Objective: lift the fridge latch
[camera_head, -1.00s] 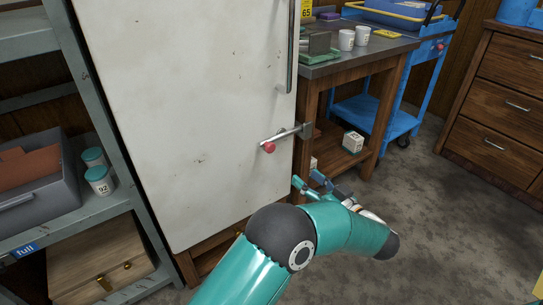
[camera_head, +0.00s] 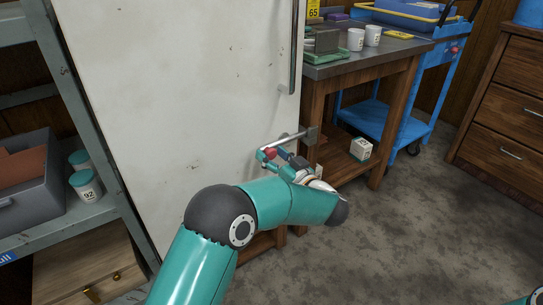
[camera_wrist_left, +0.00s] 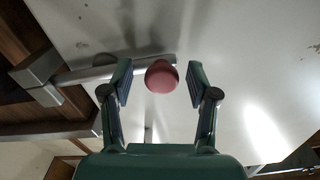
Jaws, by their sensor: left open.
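The fridge (camera_head: 190,100) is a tall, worn white door with a long vertical handle (camera_head: 296,45). Its latch is a grey metal bar (camera_head: 288,139) running across the door's right edge to a bracket, with a red knob (camera_head: 270,153) at its left end. My left gripper (camera_head: 279,158) is open at the knob, partly covering it. In the left wrist view the red knob (camera_wrist_left: 161,76) shows between the two spread fingers (camera_wrist_left: 160,82), with visible gaps on both sides. My right gripper is out of view.
A blue cart (camera_head: 400,125) and drawers (camera_head: 505,110) stand beyond. A metal shelf (camera_head: 100,212) is left. Open floor lies front right.

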